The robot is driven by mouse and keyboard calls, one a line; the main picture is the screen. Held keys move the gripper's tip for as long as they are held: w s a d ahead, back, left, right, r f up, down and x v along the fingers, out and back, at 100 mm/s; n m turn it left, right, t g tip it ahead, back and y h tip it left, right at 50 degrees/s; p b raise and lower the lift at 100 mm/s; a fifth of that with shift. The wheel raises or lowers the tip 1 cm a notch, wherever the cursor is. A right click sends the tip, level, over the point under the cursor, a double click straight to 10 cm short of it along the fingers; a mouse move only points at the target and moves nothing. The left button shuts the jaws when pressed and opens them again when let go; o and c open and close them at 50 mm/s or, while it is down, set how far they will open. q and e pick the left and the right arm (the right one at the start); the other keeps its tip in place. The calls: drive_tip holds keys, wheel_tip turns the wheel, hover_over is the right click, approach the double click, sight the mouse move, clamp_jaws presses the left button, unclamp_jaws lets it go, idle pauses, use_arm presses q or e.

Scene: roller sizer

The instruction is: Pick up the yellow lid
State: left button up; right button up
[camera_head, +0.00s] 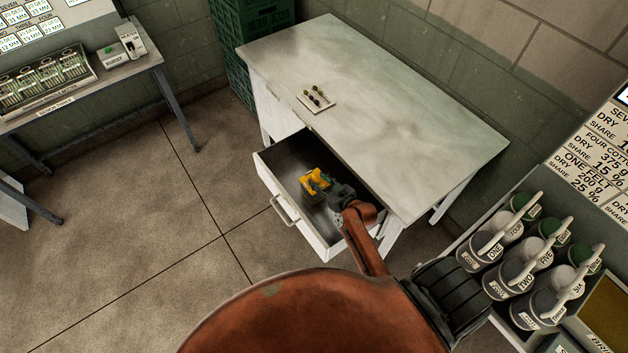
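A yellow object, likely the yellow lid (314,180), is inside the open drawer (270,183) of the white table. My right gripper (325,191) reaches into the drawer from the lower right. Its dark fingers are right at the yellow object, overlapping it in the picture. The fingers are small and partly hidden by the wrist, so I cannot tell whether they are closed on it. My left gripper is not in view.
The white table top (380,110) holds a small white tray (316,101) with several dark beads. Labelled canisters (520,262) stand at the right. Green crates (250,25) stand behind the table. The floor at left is clear.

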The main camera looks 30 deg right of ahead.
sight(313, 175)
drive_tip(key=x, duration=0.6)
drive_tip(key=shift+d+f, duration=0.15)
drive_tip(key=shift+d, duration=0.15)
clamp_jaws()
